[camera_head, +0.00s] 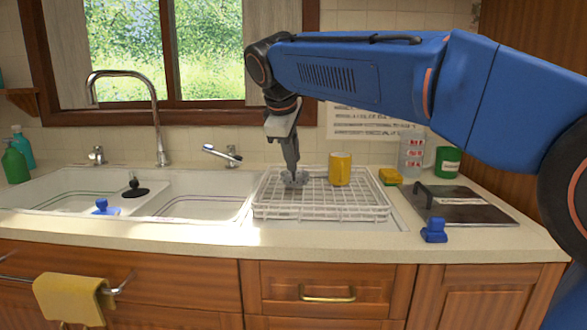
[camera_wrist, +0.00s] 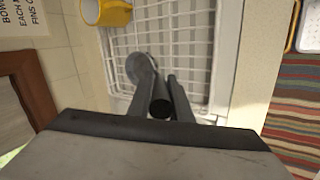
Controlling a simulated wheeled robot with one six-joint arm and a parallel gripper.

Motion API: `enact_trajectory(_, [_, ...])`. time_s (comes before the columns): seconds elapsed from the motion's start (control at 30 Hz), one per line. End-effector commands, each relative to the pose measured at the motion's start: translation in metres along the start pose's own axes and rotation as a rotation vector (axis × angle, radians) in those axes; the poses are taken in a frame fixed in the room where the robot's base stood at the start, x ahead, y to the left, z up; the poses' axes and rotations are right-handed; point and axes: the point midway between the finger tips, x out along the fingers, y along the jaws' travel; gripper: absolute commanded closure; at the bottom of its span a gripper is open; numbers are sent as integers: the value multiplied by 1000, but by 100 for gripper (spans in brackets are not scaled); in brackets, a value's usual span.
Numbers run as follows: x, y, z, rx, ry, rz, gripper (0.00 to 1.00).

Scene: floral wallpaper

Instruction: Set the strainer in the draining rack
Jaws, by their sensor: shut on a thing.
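My gripper (camera_head: 293,168) points down over the left part of the white wire draining rack (camera_head: 320,212), which stands on the counter right of the sink. It is shut on a small grey strainer (camera_head: 297,180), low at the rack's wire floor; I cannot tell whether it touches the wires. In the wrist view, the gripper fingers (camera_wrist: 161,95) close around a dark round end, and the strainer's rounded grey part (camera_wrist: 140,68) shows beyond them over the rack grid (camera_wrist: 185,35). The fingers hide part of the strainer.
A yellow mug (camera_head: 340,169) stands in the rack, right of my gripper; it also shows in the wrist view (camera_wrist: 107,12). The double sink (camera_head: 195,206) and tap (camera_head: 158,120) are left. A yellow sponge (camera_head: 390,176), green mug (camera_head: 448,162) and dark board (camera_head: 465,205) are right.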

Motion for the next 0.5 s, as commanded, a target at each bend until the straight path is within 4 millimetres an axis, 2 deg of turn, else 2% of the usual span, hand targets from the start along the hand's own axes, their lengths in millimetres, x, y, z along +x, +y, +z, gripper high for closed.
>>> enact_trajectory(0.2, [23,-13,1,-1,-1,-1,100])
enact_trajectory(0.5, [25,-14,0,0,0,0,100])
